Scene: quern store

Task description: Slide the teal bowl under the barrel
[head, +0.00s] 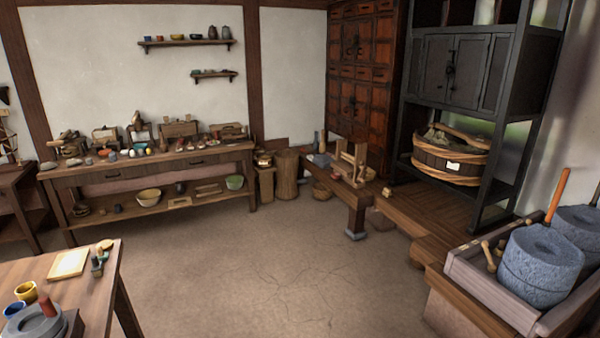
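A wide wooden tub with pale bands (449,163), which looks like a barrel, stands in the black rack at the right and holds greenish contents. A tall wooden cylinder (287,175) stands on the floor right of the long table; I cannot tell which of the two is the barrel. My gripper is not in view.
A cream bowl (148,197) shares the lower shelf of the long table (150,172). A low bench (357,198) stands mid-right. A table corner (98,268) is near left. A stone quern (541,266) sits in a trough at right. The middle floor (270,270) is clear.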

